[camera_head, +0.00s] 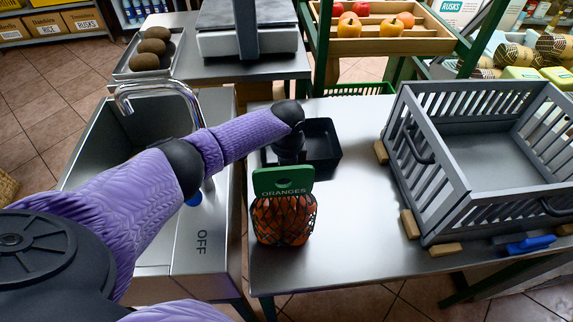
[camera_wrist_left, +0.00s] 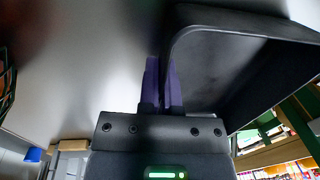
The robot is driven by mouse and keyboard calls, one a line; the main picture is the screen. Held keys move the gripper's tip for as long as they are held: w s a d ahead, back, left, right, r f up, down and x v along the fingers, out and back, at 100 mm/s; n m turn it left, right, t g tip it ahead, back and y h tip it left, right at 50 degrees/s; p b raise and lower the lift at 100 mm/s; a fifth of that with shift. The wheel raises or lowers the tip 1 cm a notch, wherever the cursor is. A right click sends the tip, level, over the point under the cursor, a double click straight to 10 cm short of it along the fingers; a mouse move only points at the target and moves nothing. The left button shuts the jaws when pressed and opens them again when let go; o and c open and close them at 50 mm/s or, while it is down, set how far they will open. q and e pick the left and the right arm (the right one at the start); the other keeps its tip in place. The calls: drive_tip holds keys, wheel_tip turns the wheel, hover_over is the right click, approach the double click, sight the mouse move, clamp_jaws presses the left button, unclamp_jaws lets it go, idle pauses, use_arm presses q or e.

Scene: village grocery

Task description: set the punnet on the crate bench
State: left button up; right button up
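The punnet is a black, open, empty tray (camera_head: 322,141) over the left part of the metal crate bench (camera_head: 352,215). The bench also carries a large grey slatted crate (camera_head: 490,160). My left gripper (camera_head: 288,150) is at the punnet's left side in the head view, partly hidden by my own wrist. In the left wrist view my purple fingers (camera_wrist_left: 162,80) are close together with the punnet's wall (camera_wrist_left: 215,75) between them. I cannot tell whether the punnet touches the bench top. My right gripper is in neither view.
A net of oranges with a green label (camera_head: 284,215) stands at the bench's front left. A sink with a tap (camera_head: 150,95) is to the left. A scale (camera_head: 245,35) and a tray of brown fruit (camera_head: 150,52) are behind. Bench top between punnet and crate is clear.

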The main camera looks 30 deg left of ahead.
use_arm(q)
drive_tip(key=o, duration=0.4)
drive_tip(key=shift+o, duration=0.2)
wheel_tip(320, 180, up, 12)
drive_tip(key=s+p, duration=0.1)
drive_tip(key=p, duration=0.5)
drive_tip(key=shift+d+p, duration=0.35)
drive_tip(key=shift+d, duration=0.1)
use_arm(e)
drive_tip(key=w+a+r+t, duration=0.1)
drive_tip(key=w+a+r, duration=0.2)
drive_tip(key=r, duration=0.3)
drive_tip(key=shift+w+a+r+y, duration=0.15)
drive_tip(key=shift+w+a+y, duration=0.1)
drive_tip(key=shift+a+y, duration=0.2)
use_arm(q)
drive_tip(key=shift+r, duration=0.1)
